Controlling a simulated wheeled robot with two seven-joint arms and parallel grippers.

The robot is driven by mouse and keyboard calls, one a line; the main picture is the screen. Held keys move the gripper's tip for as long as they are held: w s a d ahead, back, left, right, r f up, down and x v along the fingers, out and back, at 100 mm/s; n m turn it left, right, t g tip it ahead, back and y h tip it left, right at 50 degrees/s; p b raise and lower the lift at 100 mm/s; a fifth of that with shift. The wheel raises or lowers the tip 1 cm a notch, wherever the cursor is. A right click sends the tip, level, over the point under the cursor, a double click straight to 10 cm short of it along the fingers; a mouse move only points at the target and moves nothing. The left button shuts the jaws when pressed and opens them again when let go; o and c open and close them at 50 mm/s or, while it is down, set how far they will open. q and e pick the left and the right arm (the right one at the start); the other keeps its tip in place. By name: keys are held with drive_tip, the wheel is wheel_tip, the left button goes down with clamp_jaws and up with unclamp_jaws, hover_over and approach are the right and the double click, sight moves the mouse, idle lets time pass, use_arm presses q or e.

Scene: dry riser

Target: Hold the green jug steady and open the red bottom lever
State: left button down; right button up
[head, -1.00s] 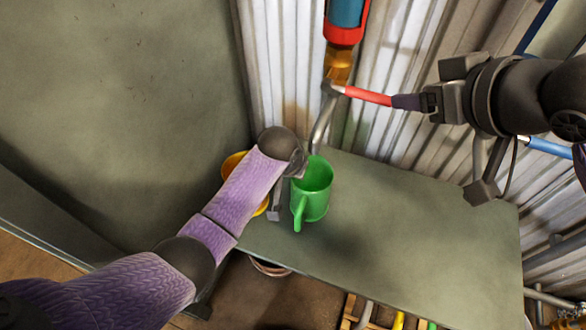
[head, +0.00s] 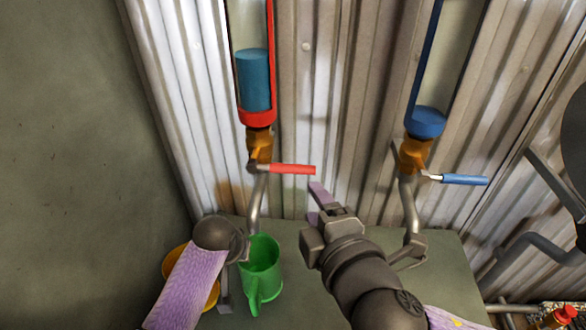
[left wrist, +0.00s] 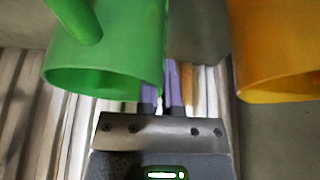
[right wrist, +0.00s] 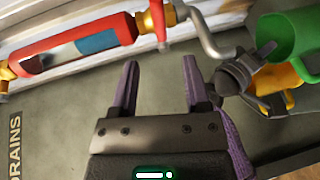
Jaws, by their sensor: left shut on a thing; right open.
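The green jug (head: 262,272) stands on the grey shelf below the bent outlet pipe of the red tube. My left gripper (left wrist: 172,88) is shut on the jug's wall; the exact grip is partly hidden. The red bottom lever (head: 292,169) sticks out to the right from the brass valve (head: 260,145) under the red tube. In the right wrist view the lever (right wrist: 158,22) shows at the top. My right gripper (head: 317,195) is open and empty, just below and right of the lever's tip, apart from it. Its fingers (right wrist: 160,85) point toward the valve side.
An orange mug (head: 178,265) stands left of the jug, partly behind my left arm. A blue tube (head: 427,122) with a blue lever (head: 464,180) and bent pipe stands to the right. Corrugated metal wall (head: 330,100) lies behind. The shelf (head: 450,260) is bare at right.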

sight(296, 173)
drive_tip(key=x, duration=1.1)
drive_tip(key=shift+d, duration=0.1)
clamp_jaws()
drive_tip(key=shift+f, duration=0.1)
idle(0.7)
